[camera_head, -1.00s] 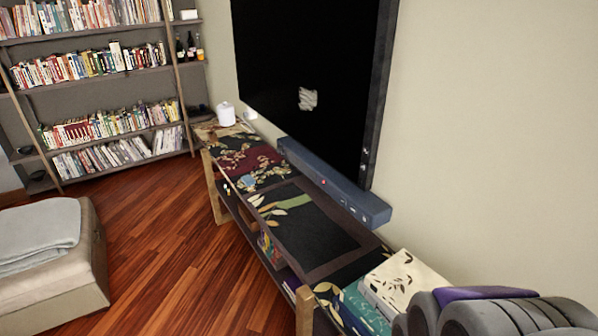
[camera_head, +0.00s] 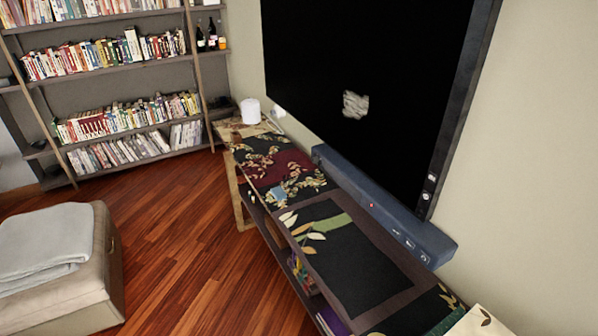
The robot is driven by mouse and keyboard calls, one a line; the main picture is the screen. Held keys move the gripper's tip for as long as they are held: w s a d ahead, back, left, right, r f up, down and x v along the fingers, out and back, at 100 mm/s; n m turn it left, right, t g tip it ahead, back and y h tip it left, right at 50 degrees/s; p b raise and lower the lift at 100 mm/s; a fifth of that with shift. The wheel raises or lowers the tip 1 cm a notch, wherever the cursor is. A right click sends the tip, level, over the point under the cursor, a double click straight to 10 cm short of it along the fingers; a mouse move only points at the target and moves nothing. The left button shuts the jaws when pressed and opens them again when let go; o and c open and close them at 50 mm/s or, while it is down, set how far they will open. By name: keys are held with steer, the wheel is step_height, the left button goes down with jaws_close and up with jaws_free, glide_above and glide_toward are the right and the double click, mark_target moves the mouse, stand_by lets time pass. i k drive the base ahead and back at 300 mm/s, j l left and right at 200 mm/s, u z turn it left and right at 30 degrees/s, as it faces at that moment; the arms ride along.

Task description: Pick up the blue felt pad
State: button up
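A small light-blue flat piece (camera_head: 278,194), which looks like the blue felt pad, lies on the patterned top of the long low cabinet (camera_head: 357,326). It is near the front edge, on the dark floral section, and is too small to make out in detail. My gripper is not in view, so its state does not show.
A dark blue soundbar (camera_head: 385,212) lies along the back of the cabinet, below a wall-mounted TV (camera_head: 375,60). A white roll-like object (camera_head: 250,111) stands at the far end. An ottoman (camera_head: 80,290) with a grey blanket (camera_head: 45,240) is at left. Wood floor (camera_head: 190,240) between is clear.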

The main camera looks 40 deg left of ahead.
mark_target(278, 193)
steer(key=i+j, duration=0.1)
steer(key=j, duration=0.65)
steer(key=i+j, duration=0.1)
steer(key=j, duration=1.4)
steer(key=i+j, duration=0.15)
steer(key=j, duration=0.6)
steer(key=i+j, duration=0.1)
steer(key=j, duration=0.65)
steer(key=i+j, duration=0.1)
steer(key=j, duration=1.4)
steer(key=i, duration=0.05)
